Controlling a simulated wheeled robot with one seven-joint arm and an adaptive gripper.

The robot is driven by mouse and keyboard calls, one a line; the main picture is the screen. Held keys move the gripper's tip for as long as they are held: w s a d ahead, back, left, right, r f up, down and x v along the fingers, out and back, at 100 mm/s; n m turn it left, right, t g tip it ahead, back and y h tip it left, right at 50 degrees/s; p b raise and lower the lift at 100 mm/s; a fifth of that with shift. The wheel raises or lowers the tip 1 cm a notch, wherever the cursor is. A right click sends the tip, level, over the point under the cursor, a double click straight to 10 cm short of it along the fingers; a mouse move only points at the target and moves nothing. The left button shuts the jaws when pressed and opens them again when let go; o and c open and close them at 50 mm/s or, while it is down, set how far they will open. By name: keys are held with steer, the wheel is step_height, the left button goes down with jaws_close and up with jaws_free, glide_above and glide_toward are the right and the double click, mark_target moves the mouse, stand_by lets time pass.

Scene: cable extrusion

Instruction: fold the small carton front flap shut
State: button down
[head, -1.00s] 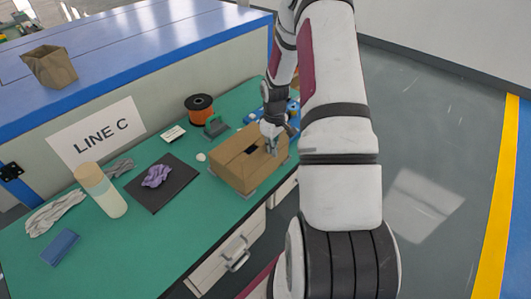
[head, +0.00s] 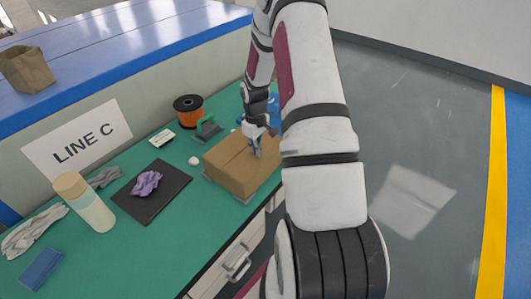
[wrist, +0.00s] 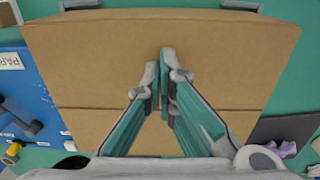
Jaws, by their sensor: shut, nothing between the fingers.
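The small brown carton (head: 232,170) stands on the green bench in the head view, and its top looks closed. In the wrist view the carton's top (wrist: 80,55) fills most of the picture. Its flaps lie nearly flat, with a thin seam across them below the middle. My gripper (wrist: 160,66) is shut and empty, its fingertips over the larger flap panel; I cannot tell whether they touch it. In the head view my gripper (head: 257,154) is at the carton's top, on the right side. My fingers and palm hide part of the seam and the near panel.
Grey brackets (wrist: 240,5) sit at the carton's base.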

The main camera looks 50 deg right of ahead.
steer(key=shift+s+f, duration=0.3)
steer(key=shift+f, duration=0.3)
step_height(320, 180, up, 10)
steer(key=p, duration=0.3)
steer(key=shift+w, duration=0.2)
